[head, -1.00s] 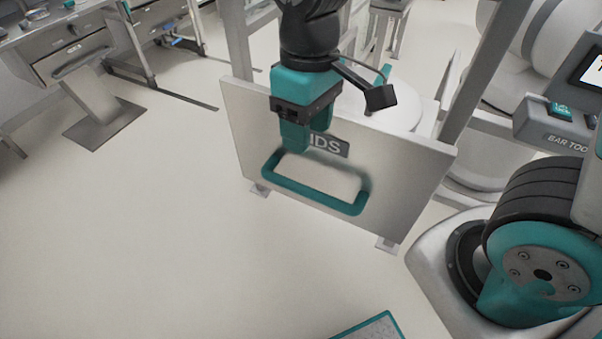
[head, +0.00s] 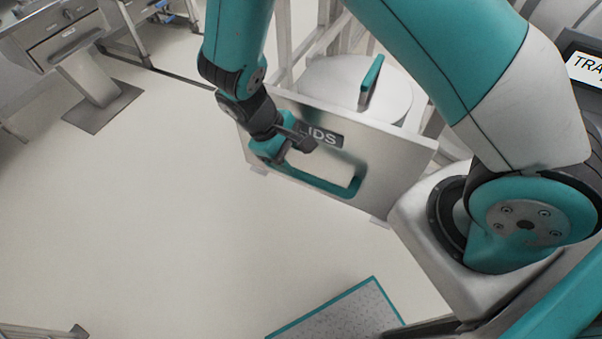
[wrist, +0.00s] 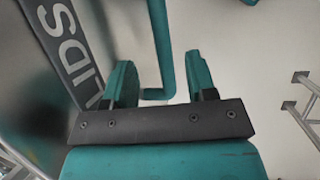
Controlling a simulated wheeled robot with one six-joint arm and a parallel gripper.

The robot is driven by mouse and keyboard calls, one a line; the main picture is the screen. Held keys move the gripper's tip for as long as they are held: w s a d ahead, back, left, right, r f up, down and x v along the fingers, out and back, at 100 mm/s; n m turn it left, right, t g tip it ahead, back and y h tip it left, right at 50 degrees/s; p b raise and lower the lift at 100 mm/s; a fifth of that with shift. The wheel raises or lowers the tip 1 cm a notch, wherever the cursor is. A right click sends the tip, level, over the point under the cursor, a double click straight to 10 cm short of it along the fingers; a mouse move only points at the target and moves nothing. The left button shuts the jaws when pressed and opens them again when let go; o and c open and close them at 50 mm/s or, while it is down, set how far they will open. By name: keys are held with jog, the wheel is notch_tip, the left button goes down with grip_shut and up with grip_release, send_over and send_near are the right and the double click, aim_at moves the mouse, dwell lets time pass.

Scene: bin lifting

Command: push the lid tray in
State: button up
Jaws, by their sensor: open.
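The lid tray has an upright metal front panel (head: 400,160) with a dark LIDS label (head: 322,136) and a teal bar handle (head: 325,186). A round white lid (head: 390,98) with a teal grip shows behind the panel. My gripper (head: 268,152) is at the left end of the handle, partly hidden by its own wrist. In the wrist view my gripper (wrist: 160,78) has its two teal fingers apart, and the teal handle (wrist: 162,45) passes between them in the picture. The panel (wrist: 30,75) lies to the left there. Contact with the handle cannot be told.
A grey platform with teal edges (head: 345,312) lies on the floor at the bottom. A workbench with a drawer (head: 65,45) stands at the far left. Metal frame posts rise behind the panel. The floor (head: 150,220) left of and before the panel is clear.

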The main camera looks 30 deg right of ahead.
aim_at(307, 176)
jog(key=p+x, duration=0.1)
jog(key=x, duration=0.7)
jog(key=shift+s+d+f+p, duration=0.1)
jog(key=shift+f+p, duration=0.25)
jog(key=shift+f, duration=0.05)
